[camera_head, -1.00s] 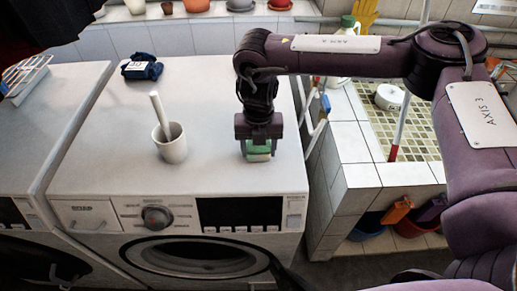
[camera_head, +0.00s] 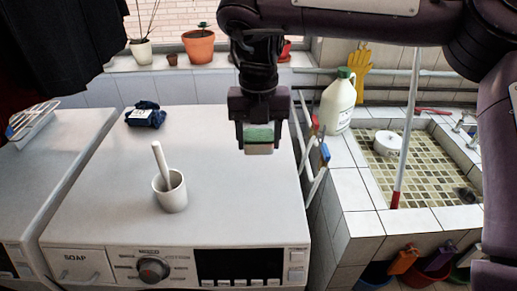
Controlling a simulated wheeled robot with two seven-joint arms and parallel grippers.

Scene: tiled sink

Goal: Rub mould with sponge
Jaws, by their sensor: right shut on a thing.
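My right gripper (camera_head: 259,131) is shut on a sponge (camera_head: 258,136) with a green upper part and a pale lower part. It holds the sponge above the back right part of the washing machine top (camera_head: 225,185). The tiled sink (camera_head: 365,223) is to the right, with a floor of small greenish tiles (camera_head: 410,172). A dark patch (camera_head: 464,194) shows at the sink's right side; I cannot tell if it is mould. My left gripper is not in view.
A white mortar (camera_head: 171,196) with a pestle and a dark blue cloth bundle (camera_head: 146,116) stand on the machine. A large white jug (camera_head: 338,104) with a green cap stands on the sink's back left corner. A red-and-white pole (camera_head: 405,135) leans in the sink. Flower pots (camera_head: 199,47) line the sill.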

